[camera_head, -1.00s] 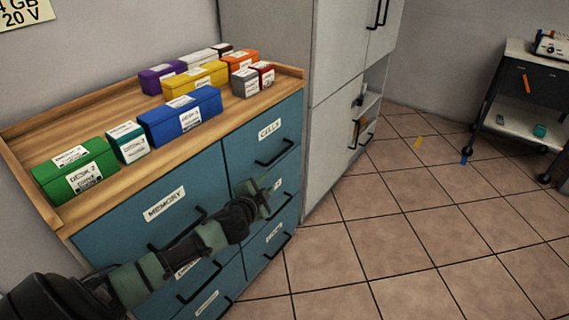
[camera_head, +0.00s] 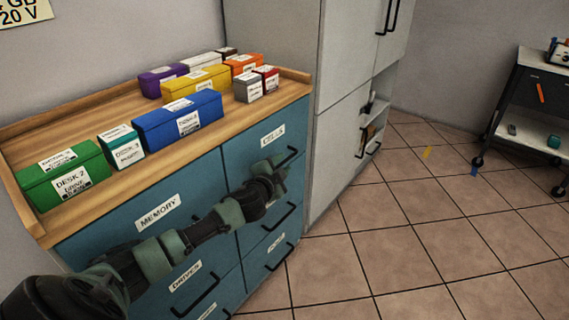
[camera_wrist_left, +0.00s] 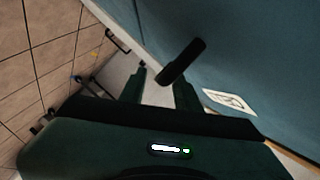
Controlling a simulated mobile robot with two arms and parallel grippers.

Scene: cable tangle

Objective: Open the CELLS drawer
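The CELLS drawer (camera_head: 238,162) is the top right drawer of the blue cabinet, and it is closed. Its white label (camera_head: 272,136) reads CELLS. Its dark bar handle (camera_head: 290,156) is partly hidden by my left gripper (camera_head: 277,170), which is at the handle's lower left. In the left wrist view my left gripper (camera_wrist_left: 162,84) has its two fingers apart. A dark handle bar (camera_wrist_left: 184,60) shows at the fingertips, its near end in line with the gap. I cannot tell whether they touch. My right gripper is not in view.
The MEMORY drawer (camera_head: 185,190) and lower drawers with bar handles are closed. Several coloured boxes, such as a blue one (camera_head: 180,120), stand on the wooden top (camera_head: 215,135). A tall grey cabinet (camera_head: 338,130) stands right of the drawers. The tiled floor (camera_head: 400,240) is mostly clear.

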